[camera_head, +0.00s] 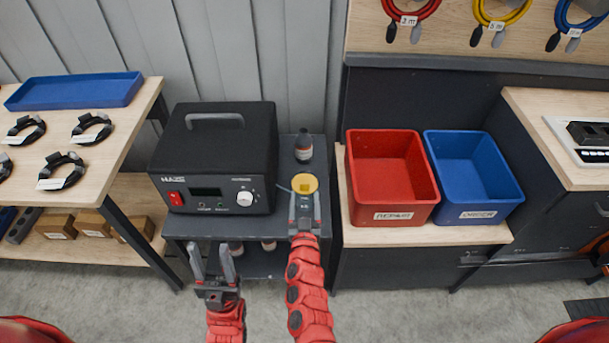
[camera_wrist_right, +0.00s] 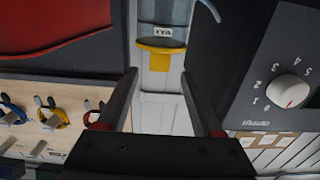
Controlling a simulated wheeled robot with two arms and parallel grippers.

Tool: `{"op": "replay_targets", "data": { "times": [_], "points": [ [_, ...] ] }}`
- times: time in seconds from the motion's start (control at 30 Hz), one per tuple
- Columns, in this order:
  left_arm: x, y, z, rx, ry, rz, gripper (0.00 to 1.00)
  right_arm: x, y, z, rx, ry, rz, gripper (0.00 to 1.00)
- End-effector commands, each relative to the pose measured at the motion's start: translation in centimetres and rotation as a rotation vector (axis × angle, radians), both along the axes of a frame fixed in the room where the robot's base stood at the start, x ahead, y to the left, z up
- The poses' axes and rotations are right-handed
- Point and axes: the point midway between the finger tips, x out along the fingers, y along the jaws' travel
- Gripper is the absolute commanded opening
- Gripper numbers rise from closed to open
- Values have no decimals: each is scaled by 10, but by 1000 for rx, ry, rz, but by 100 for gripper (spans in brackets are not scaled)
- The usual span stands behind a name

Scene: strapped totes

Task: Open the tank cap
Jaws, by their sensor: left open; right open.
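The yellow tank cap (camera_head: 304,183) sits at the right side of the dark cart, beside the black machine. In the right wrist view the yellow cap (camera_wrist_right: 161,49) is on a grey tank (camera_wrist_right: 165,11) with a small label. My right gripper (camera_head: 305,200) is open just in front of the cap in the head view. In the wrist view the cap lies ahead, lined up with the gap between the fingertips (camera_wrist_right: 158,75), and appears apart from them. My left gripper (camera_head: 212,262) is open and empty in front of the cart. Most of the tank is hidden by my right gripper in the head view.
The black machine (camera_head: 215,155) with a knob stands left of the cap. A dark bottle (camera_head: 303,147) stands behind it. Red (camera_head: 390,178) and blue (camera_head: 472,175) bins stand to the right. A wooden table (camera_head: 100,170) with black cable coils is at left.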

Motion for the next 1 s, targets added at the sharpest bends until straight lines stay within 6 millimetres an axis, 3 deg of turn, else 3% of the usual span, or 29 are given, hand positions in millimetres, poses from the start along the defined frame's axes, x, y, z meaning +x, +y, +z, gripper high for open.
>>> {"op": "replay_targets", "data": {
  "times": [0.13,0.43,0.7,1.0],
  "points": [
    [0,0,4,0,0,0,50,30,-1,3,-1,-3,-1,68],
    [0,0,6,0,0,0,50,71,0,1,-1,-3,1,68],
    [0,0,6,0,0,0,50,86,0,0,-1,-1,0,68],
    [0,0,6,0,0,0,50,86,0,0,0,0,-1,68]
  ]
}}
